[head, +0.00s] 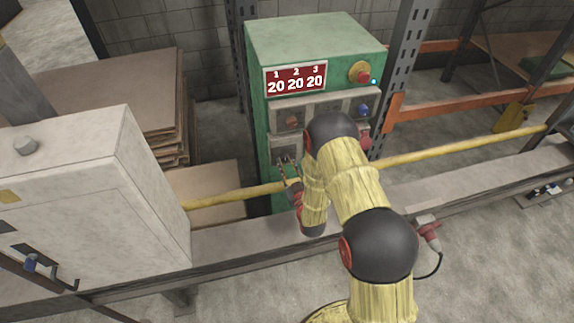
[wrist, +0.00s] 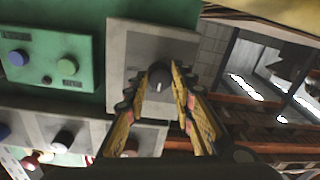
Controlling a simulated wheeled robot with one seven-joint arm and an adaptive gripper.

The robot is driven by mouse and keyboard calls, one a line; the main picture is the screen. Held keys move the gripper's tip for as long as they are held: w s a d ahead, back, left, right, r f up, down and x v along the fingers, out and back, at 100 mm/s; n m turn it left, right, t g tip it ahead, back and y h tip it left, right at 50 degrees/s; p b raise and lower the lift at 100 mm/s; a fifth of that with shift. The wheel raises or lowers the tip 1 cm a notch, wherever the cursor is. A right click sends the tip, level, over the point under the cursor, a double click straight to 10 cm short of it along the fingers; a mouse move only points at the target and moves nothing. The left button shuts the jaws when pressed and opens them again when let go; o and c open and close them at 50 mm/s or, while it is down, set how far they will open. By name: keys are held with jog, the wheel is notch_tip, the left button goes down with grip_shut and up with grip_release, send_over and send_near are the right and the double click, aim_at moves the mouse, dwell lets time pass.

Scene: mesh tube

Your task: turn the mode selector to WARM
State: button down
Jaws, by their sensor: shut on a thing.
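A green control cabinet (head: 320,42) stands behind the yellow rail. A grey plate (wrist: 135,42) fills the middle of the wrist view and carries a dark selector knob (wrist: 159,76). My gripper (wrist: 164,72) is shut on this knob, one fingertip on each side. In the head view my gripper (head: 286,166) reaches the lower grey plate (head: 285,148) on the cabinet front, and the knob is hidden there. The markings around the knob are too small to read, so I cannot tell which position it points to.
A red display (head: 295,80) reads 20 under 1, 2 and 3. A red stop button (head: 363,77) is to its right. A green panel (wrist: 45,45) with blue and green buttons sits beside the knob plate. The yellow rail (head: 235,195) runs across the cabinet's front.

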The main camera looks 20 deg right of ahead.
jog(key=m+b, duration=0.3)
jog(key=m, duration=0.2)
jog(key=shift+f+b, duration=0.15)
jog(key=shift+b, duration=0.25)
jog(key=shift+a+m+b, duration=0.1)
jog(key=shift+m+b, duration=0.8)
jog(key=shift+m, duration=1.2)
jog(key=c, duration=1.5)
grip_release()
jog(key=shift+c, duration=0.2)
jog(key=shift+o, duration=0.2)
jog(key=s, duration=1.2)
jog(key=shift+d+f, duration=0.15)
jog(key=shift+d, duration=0.1)
